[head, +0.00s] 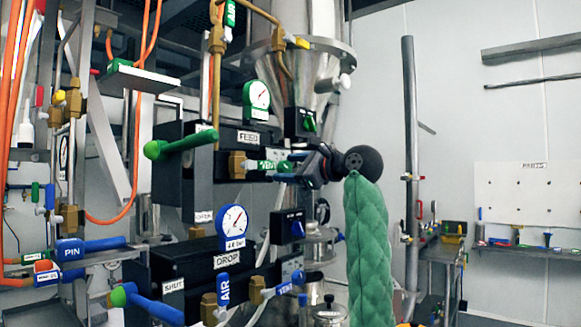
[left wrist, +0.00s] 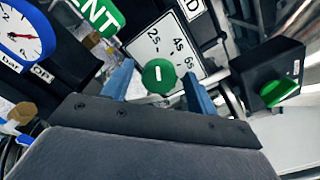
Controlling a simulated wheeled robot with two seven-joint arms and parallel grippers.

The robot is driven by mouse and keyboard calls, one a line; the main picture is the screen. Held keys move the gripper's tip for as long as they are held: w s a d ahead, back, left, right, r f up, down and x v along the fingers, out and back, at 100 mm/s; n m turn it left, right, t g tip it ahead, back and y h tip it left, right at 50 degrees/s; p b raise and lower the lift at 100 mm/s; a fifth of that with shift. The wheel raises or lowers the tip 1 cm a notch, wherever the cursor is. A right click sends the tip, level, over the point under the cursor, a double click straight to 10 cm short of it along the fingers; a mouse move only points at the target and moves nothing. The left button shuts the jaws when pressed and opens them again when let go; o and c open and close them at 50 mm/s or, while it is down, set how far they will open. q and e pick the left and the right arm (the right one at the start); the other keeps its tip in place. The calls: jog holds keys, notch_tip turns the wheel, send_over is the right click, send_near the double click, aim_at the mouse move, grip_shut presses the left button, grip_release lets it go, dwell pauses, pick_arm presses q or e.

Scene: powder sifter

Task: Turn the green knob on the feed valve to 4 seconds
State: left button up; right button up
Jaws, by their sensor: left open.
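The green knob (left wrist: 158,77) is a round button shape with a short white mark, on a white dial plate (left wrist: 148,46) printed 2s, 4s and 6s. The mark appears to point up toward the 2s side, but its exact reading is hard to tell. My left gripper (left wrist: 158,90) is open, with one blue finger on each side of the knob; I cannot tell if either touches it. In the head view my left gripper (head: 284,171) reaches the right end of the black FEED valve body (head: 237,136), and hides most of the knob's place. My right gripper is not in view.
A black box with a green switch (left wrist: 278,93) stands close right of the fingers; it shows in the head view (head: 308,122) above my gripper. A green-handled lever (head: 182,143) sticks out left. The black DROP valve (head: 200,275) and pipes lie below. A vertical pole (head: 409,120) stands right.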

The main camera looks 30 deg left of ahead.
pick_arm(q)
jog(key=shift+c, duration=0.5)
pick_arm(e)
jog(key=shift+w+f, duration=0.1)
pick_arm(q)
jog(key=c, duration=0.9)
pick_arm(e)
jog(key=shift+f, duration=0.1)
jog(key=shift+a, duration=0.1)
pick_arm(q)
jog(key=shift+f+m+b, duration=0.1)
jog(key=shift+m+b, duration=0.35)
jog(key=shift+m, duration=1.35)
jog(key=m+b, duration=0.1)
jog(key=m, duration=0.2)
jog(key=shift+w, duration=0.1)
jog(key=shift+m, duration=0.6)
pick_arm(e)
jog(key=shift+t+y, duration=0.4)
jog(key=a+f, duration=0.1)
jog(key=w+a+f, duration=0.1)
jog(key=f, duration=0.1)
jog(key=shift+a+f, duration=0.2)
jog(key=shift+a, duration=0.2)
pick_arm(q)
jog(key=shift+r, duration=0.2)
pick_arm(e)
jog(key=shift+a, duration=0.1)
